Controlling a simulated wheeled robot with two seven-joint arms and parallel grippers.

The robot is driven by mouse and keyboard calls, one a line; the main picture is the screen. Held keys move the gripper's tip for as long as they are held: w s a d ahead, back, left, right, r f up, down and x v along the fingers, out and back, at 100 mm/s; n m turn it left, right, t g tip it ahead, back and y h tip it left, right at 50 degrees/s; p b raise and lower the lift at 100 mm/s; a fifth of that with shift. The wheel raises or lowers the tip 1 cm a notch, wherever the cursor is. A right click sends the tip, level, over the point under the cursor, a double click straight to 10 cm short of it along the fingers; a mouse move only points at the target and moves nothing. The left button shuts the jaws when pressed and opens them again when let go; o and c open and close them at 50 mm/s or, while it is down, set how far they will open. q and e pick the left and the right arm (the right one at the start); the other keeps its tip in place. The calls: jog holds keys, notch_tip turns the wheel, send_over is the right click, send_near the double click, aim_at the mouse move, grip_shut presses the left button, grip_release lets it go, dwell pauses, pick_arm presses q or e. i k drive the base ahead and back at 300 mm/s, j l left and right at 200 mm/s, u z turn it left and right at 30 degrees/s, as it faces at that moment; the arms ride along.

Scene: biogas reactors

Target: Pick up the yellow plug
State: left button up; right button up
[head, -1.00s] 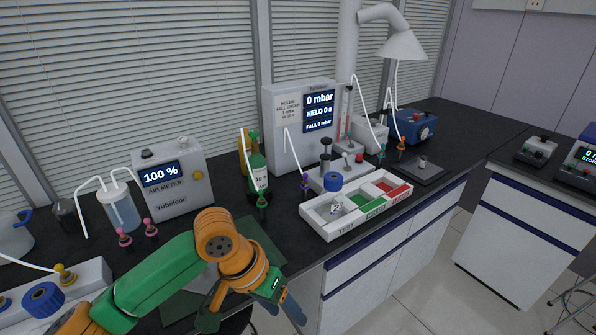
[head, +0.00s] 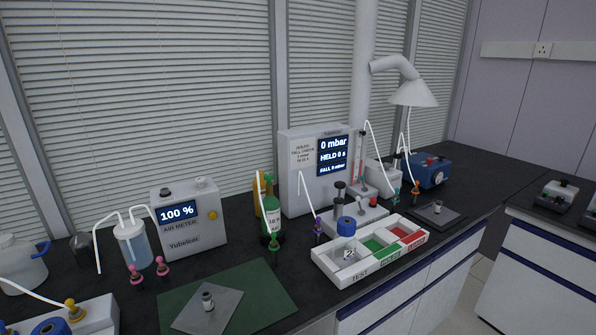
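The yellow plug (head: 73,308) is at the lower left of the head view. It stands on the white block (head: 98,316) there, with a white tube running from it to the left edge. Next to it a blue knob or cap (head: 52,326) is cut off by the lower edge. Neither of my grippers shows in this view.
Pink plugs (head: 162,266) stand by the air meter (head: 190,225). A green mat (head: 262,290) bears a grey plate (head: 222,318) with a small metal piece. A white sorting tray (head: 345,278) lies near the bench's front edge. Blinds stand behind.

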aim_at(70, 303)
jog(key=u, duration=1.65)
